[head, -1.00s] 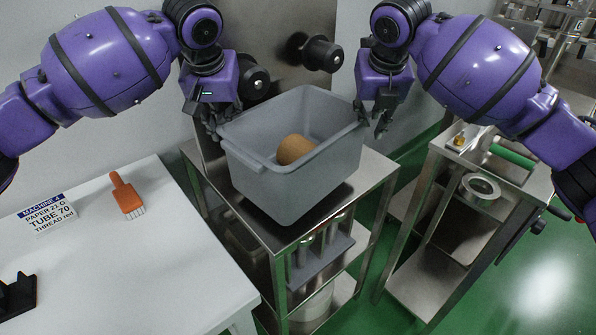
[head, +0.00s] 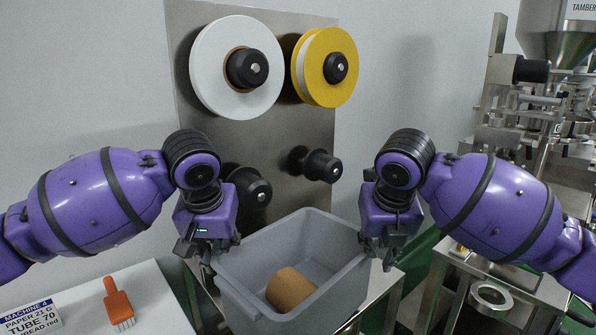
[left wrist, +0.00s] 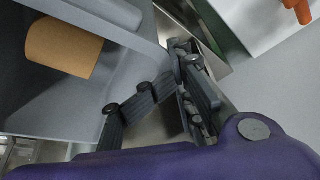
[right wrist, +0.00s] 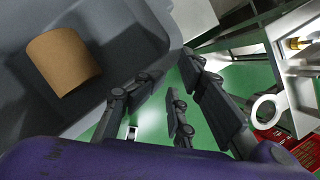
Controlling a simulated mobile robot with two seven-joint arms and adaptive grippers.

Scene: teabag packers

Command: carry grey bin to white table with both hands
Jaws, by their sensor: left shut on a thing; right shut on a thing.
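The grey bin (head: 290,245) is in the lower middle of the head view, over a steel stand, with a brown roll (head: 291,290) inside. Whether its base touches the stand is hidden. My left gripper (head: 208,264) is shut on the bin's left rim. It shows close up in the left wrist view (left wrist: 182,85). My right gripper (head: 378,256) is shut on the right rim, and its fingers show in the right wrist view (right wrist: 165,95). The white table (head: 160,300) is at the lower left, apart from the bin.
An orange brush (head: 118,303) and a printed label card (head: 28,318) lie on the white table. A panel behind the bin carries a white reel (head: 215,75), a yellow reel (head: 327,68) and black spindles (head: 316,166). A steel bench with a ring (head: 491,294) stands at right.

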